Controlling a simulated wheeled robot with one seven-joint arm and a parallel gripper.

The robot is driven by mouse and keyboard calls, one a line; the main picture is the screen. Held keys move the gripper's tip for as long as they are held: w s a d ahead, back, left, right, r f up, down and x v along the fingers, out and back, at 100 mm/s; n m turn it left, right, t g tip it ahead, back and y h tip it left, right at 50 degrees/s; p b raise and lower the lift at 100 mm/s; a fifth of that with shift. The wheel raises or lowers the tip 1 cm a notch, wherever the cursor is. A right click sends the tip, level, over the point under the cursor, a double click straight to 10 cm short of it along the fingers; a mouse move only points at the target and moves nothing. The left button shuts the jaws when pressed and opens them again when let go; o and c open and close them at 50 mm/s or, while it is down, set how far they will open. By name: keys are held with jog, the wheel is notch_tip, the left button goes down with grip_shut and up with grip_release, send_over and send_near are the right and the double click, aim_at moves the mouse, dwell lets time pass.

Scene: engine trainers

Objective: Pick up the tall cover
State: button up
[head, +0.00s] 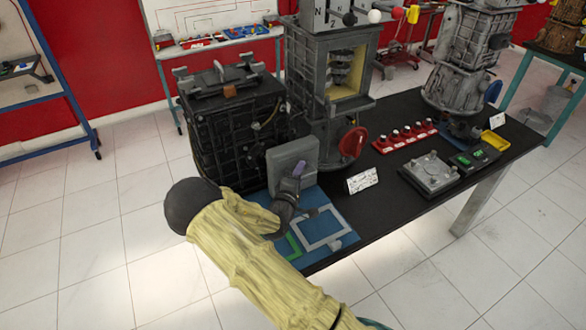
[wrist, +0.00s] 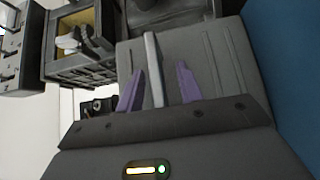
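The tall cover is a grey upright panel (head: 290,160) on the blue mat at the near left of the black table. In the wrist view the grey panel (wrist: 222,62) fills the middle, with a lighter raised rib (wrist: 152,62) on its face. My gripper (head: 298,168) is in front of the cover. In the wrist view its two purple fingers (wrist: 158,80) stand apart, one each side of the rib, with gaps visible on both sides. My arm and gripper hide the cover's lower part in the head view.
The blue mat (head: 345,242) holds a light grey frame and a green-edged piece. A dark engine block (head: 232,135) stands close behind the cover, with a cutaway engine (head: 325,75) beside it. A red wheel (head: 353,143), red rack (head: 405,136) and grey plate (head: 430,173) are to the right.

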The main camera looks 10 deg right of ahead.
grip_shut()
dwell(1.4)
